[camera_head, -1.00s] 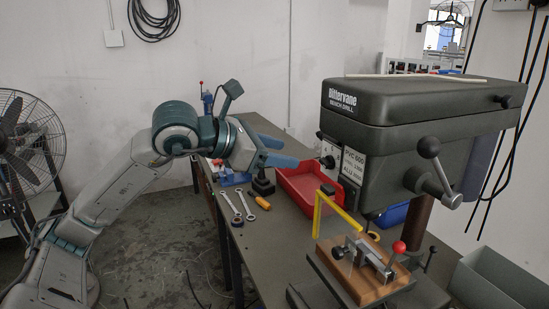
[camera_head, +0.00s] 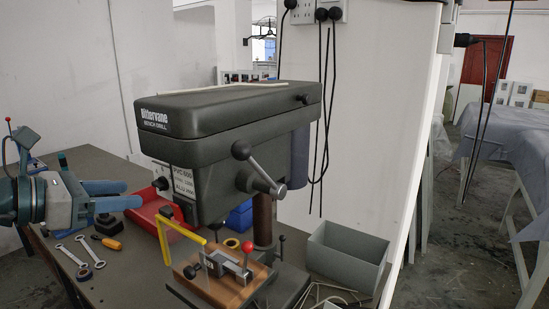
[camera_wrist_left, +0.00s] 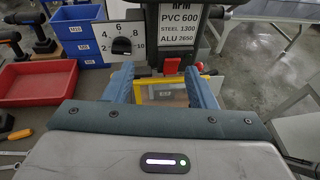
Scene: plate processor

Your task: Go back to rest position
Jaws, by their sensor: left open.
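My left gripper (camera_head: 122,195) comes in from the left in the head view, above the workbench and left of the bench drill (camera_head: 225,145). Its two blue fingers are apart with nothing between them. In the left wrist view the fingers (camera_wrist_left: 163,88) frame the drill's yellow guard (camera_wrist_left: 200,88), and the drill front shows behind them. My right gripper is in neither view.
A red tray (camera_head: 150,212) lies just beyond the left fingers. Wrenches (camera_head: 75,262) and an orange-handled screwdriver (camera_head: 107,241) lie on the bench. A clamp on a wooden block (camera_head: 222,285) sits under the drill. A grey bin (camera_head: 345,255) stands right.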

